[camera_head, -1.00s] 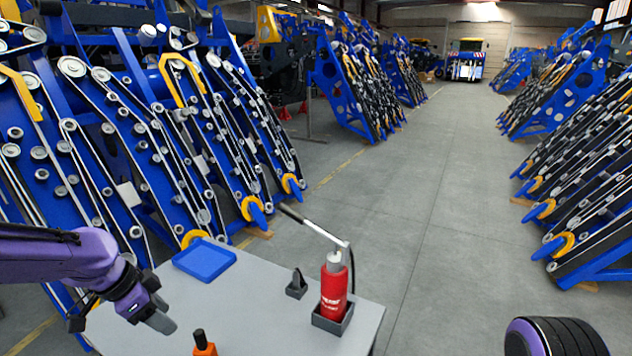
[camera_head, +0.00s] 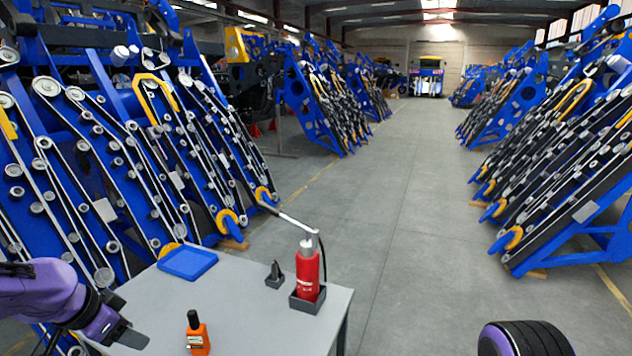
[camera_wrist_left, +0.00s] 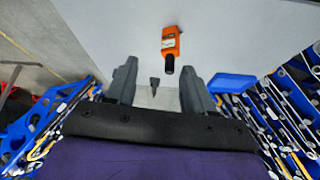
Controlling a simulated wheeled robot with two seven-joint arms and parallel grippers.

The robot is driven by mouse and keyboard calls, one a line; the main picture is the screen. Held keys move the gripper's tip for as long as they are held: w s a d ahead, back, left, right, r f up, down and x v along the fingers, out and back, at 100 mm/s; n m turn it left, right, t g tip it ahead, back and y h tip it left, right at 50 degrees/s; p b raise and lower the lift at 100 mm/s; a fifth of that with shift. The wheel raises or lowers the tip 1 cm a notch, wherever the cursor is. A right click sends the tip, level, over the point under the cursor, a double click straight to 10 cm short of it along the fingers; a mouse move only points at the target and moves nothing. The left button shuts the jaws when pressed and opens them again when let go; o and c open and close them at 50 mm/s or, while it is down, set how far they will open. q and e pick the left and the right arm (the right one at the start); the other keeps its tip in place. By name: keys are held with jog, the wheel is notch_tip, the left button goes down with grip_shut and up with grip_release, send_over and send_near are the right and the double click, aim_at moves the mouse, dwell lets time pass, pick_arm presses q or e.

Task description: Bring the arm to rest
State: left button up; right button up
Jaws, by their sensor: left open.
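My left arm comes in at the lower left of the head view, purple with a dark grey gripper (camera_head: 125,336). My right gripper is not in view.
Blue harvester frames (camera_head: 120,190) stand close behind the left side. The aisle floor (camera_head: 400,230) is clear.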

pick_arm(q)
notch_tip(320, 180, down, 16)
jog(key=s+n+t+y+b, duration=0.2)
jog(key=n+t+y, duration=0.3)
jog(key=n, duration=0.8)
jog(key=s+d+f+g, duration=0.3)
jog(key=s+f, duration=0.6)
jog(key=s, duration=0.4)
jog(key=s+d+f+g+b, duration=0.1)
jog(key=s+d+f+g, duration=0.2)
jog(key=s+f, duration=0.6)
jog(key=s, duration=0.3)
jog(key=shift+s+f+y, duration=0.35)
jog(key=shift+f+y, duration=0.05)
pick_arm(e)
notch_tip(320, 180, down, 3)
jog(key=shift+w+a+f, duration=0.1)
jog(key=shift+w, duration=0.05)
pick_arm(q)
jog(key=shift+d, duration=0.1)
